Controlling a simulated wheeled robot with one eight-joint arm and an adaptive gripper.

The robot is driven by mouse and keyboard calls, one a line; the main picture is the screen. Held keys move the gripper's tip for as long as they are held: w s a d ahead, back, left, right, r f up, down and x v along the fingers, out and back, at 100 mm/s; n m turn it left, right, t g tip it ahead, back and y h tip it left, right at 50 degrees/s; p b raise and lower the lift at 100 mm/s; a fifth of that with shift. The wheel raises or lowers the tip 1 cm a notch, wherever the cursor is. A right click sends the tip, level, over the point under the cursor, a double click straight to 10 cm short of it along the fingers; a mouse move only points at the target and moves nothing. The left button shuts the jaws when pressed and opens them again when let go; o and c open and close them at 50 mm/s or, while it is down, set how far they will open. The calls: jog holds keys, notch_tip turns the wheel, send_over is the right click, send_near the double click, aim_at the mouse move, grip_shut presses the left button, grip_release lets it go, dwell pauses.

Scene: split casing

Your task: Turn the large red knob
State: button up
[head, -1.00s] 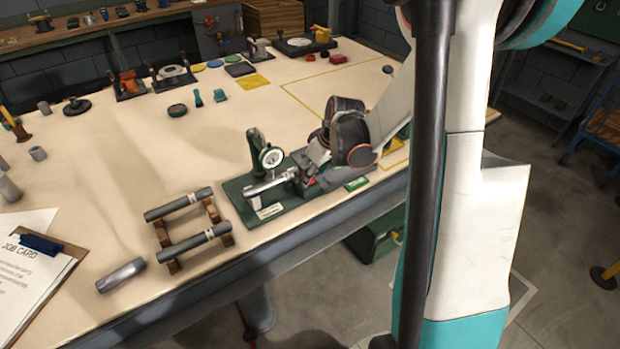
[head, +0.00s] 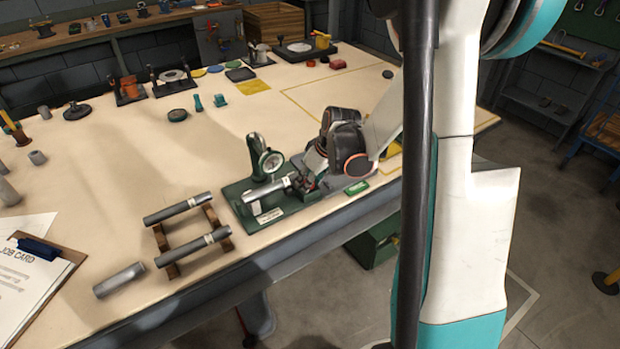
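A green fixture (head: 238,205) with a round dial gauge (head: 271,161) stands near the front edge of the bench. A grey metal cylinder (head: 266,190) lies across it. My gripper (head: 304,182) is low at the right end of the fixture, close to the cylinder's right end. A little red shows beside the fingers. I cannot tell whether it is the large red knob, as my gripper and wrist cover most of that spot. The fingers are too small and hidden to tell whether they are open or shut.
A wooden rack (head: 190,240) with two grey bars, a loose cylinder (head: 119,280) and a clipboard (head: 60,262) lie left of the fixture. A small green block (head: 356,188) lies close right of my gripper. Several parts stand at the back.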

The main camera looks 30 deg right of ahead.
jog(key=shift+a+m+h, duration=0.1)
jog(key=shift+m+h, duration=0.5)
jog(key=shift+m, duration=0.85)
jog(key=shift+a+m+h, duration=0.1)
jog(key=shift+m+h, duration=0.5)
jog(key=shift+m, duration=1.15)
jog(key=o, duration=1.1)
jog(key=shift+c, duration=0.2)
jog(key=shift+r, duration=0.1)
jog(key=v, duration=1.1)
jog(key=shift+s+r, duration=0.25)
jog(key=shift+r, duration=0.1)
